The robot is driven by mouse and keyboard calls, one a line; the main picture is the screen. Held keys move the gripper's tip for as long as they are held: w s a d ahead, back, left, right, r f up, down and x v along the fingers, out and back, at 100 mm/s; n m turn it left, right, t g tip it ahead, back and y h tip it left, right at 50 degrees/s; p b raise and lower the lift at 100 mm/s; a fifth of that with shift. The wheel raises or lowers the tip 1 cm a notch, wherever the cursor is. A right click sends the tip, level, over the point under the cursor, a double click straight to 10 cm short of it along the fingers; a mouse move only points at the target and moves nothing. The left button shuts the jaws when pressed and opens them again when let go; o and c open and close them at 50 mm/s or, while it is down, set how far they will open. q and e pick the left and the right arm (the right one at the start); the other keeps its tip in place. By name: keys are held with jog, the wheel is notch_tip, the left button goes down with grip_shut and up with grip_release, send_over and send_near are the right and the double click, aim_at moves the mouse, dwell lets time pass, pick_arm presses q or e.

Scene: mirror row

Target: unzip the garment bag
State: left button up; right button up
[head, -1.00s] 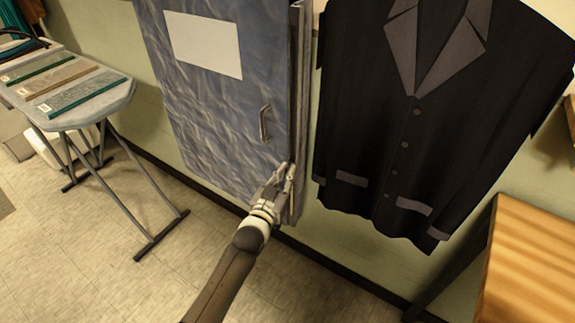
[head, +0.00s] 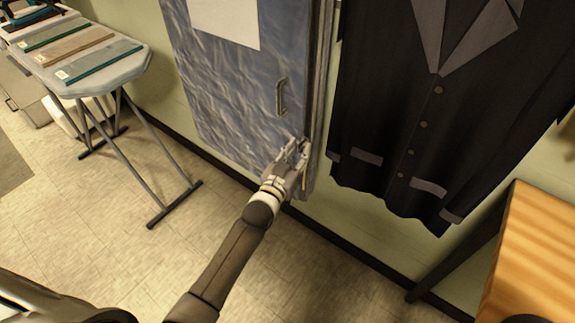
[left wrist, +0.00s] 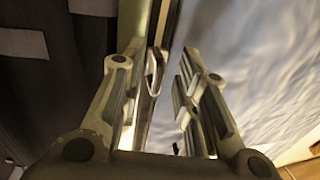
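The garment bag (head: 235,90) is a blue-grey crinkled cover with a white label (head: 226,20), hanging against the wall. A metal handle (head: 281,97) is on its front near the right edge. My left gripper (head: 299,147) is at the bag's lower right edge, below that handle. In the left wrist view, the gripper's two fingers (left wrist: 160,85) are apart, with the bag (left wrist: 265,60) on the right. A small metal loop (left wrist: 154,72) shows between the fingers along the bag's edge; I cannot tell whether they touch it. My right gripper is not in view.
A dark jacket (head: 400,120) hangs close to the right of the bag. An ironing board (head: 110,72) with folded cloths stands at left. A wooden table (head: 540,240) stands at lower right. The floor (head: 110,220) between them is clear.

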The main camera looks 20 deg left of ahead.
pick_arm(q)
jog(key=s+a, duration=0.2)
jog(key=s, duration=0.9)
